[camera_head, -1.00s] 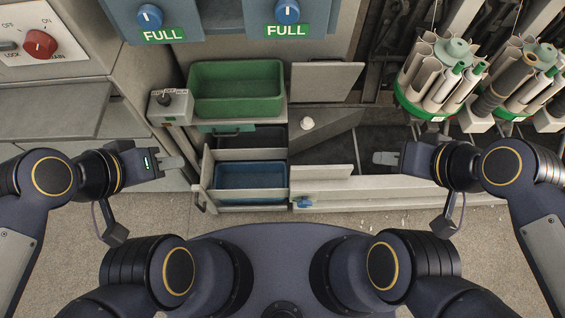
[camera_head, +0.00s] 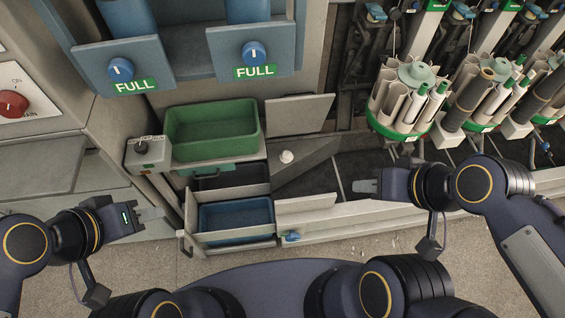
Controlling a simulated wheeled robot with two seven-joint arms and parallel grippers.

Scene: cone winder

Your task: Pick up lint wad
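A small whitish lump (camera_head: 287,156) sits on a grey angled plate (camera_head: 308,161) near the middle of the head view. It may be the lint wad, but it is too small to tell from a knob. My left gripper (camera_head: 152,214) is at the left, beside the drawer unit and well away from the lump. My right gripper (camera_head: 365,187) is right of the lump and nearer to me, with a clear gap between them. Both gripper tips point inward. I see nothing held in either gripper, and the finger gap does not show clearly.
A green bin (camera_head: 212,158) stands above an open drawer with a blue bin (camera_head: 235,234). A grey flap (camera_head: 299,117) stands behind the lump. A blue knob (camera_head: 291,237) is on the low front rail. White cone holders with green bases (camera_head: 395,128) crowd the right.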

